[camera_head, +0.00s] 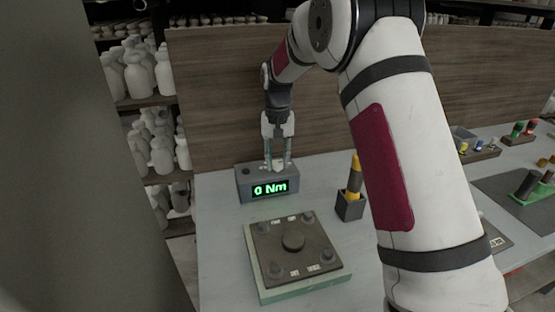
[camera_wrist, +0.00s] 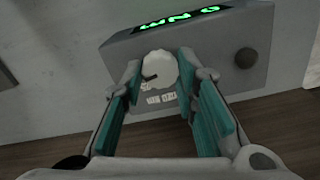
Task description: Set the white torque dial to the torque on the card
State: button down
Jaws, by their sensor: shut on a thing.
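The grey torque box (camera_head: 250,186) stands at the back of the table, its display (camera_head: 270,188) reading 0 Nm in green. My gripper (camera_head: 279,163) points down at the top of this box. In the wrist view, the white torque dial (camera_wrist: 159,69) sits between my two teal-padded fingers, which are shut on it. A dark pointer mark shows on the dial's left side there. Small lettering lies just below the dial, too small to read.
A dark plate with several bolts (camera_head: 270,250) lies on a green base in front of the box. A holder (camera_head: 349,207) with a yellow-and-black tool stands right of it. A dark knob (camera_wrist: 246,57) is on the box. A wooden panel (camera_head: 215,90) rises behind.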

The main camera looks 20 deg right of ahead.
aim_at(278, 162)
dwell(0.3)
jog(key=c, duration=1.2)
grip_release()
jog(key=shift+c, duration=0.2)
jog(key=shift+r, duration=0.1)
notch_tip(278, 162, up, 12)
